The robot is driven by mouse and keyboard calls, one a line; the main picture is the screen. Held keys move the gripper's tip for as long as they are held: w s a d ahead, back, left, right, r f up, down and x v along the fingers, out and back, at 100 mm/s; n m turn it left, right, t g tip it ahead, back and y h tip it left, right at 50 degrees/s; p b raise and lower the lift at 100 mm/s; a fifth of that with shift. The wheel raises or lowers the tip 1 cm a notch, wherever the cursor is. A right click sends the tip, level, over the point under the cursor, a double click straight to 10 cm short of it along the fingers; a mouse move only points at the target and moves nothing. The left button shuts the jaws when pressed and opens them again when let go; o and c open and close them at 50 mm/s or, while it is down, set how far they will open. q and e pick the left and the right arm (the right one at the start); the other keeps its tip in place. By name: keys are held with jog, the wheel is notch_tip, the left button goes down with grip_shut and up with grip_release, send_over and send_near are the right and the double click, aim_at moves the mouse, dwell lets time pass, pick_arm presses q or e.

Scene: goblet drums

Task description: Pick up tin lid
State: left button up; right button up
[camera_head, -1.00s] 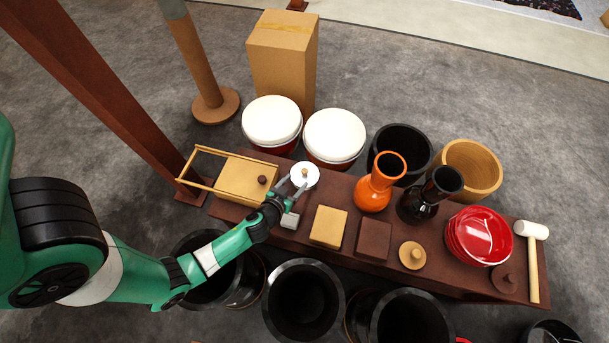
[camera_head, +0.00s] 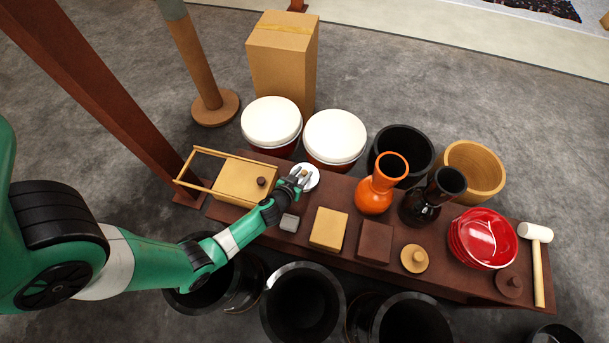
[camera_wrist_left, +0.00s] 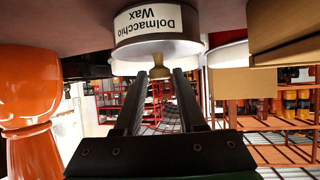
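The white tin lid (camera_head: 311,184) with a small wooden knob sits on the round tin on the dark bench. My right gripper is not in view.
A wooden box with a sliding lid (camera_head: 243,181) stands left of the tin. A small grey block (camera_head: 289,222), a yellow block (camera_head: 329,228) and an orange goblet drum (camera_head: 374,194) are nearby. White-topped drums (camera_head: 335,136) stand close behind the bench.

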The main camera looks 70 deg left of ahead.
pick_arm(q)
grip_shut()
jog(key=shift+r, duration=0.1)
jog(key=shift+r+p, duration=0.25)
jog(key=shift+p, duration=0.05)
notch_tip(320, 180, up, 3)
jog(key=shift+f+p, duration=0.15)
jog(key=shift+p, duration=0.95)
jog(key=a+r+p+v, duration=0.1)
jog(key=p+v, duration=0.4)
jog(key=v, duration=1.2)
jog(key=shift+s+a, duration=0.3)
jog(key=shift+a, duration=0.2)
